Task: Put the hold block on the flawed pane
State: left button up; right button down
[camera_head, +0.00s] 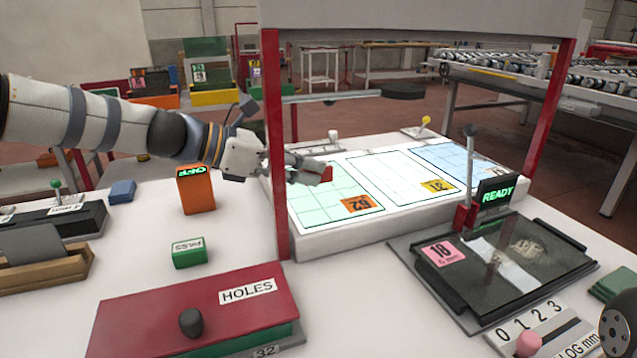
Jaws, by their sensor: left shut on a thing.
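My left gripper (308,171) reaches in from the left, past the red post, and is shut on a small red block (325,174). No wording on this block can be read, so I cannot tell from its face that it is the hold block. The block is above the near left part of the lit table (340,240). Three panes lie there: a greenish pane (318,203) with an orange tag, a pale middle pane (385,175) with a yellow tag, and a bluish pane (440,155). I cannot make out which is flawed. My right gripper is out of view.
Red posts (272,130) frame the lit table. A green PASS block (189,252) and an orange CHIP block (196,190) stand left. A red HOLES box (190,310) is in front. A dark tray (500,260) with a READY display (497,194) stands right.

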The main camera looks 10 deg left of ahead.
pick_arm(q)
jog(key=shift+w+d, duration=0.55)
jog(key=shift+d, duration=0.25)
jog(key=f, duration=0.3)
jog(key=shift+w+d+f, duration=0.2)
jog(key=shift+d+f, duration=0.05)
jog(key=shift+r, duration=0.15)
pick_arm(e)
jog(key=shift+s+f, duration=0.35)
pick_arm(q)
jog(key=o, duration=0.7)
jog(key=shift+f, duration=0.2)
jog(key=o, duration=0.4)
jog(key=shift+o, duration=0.2)
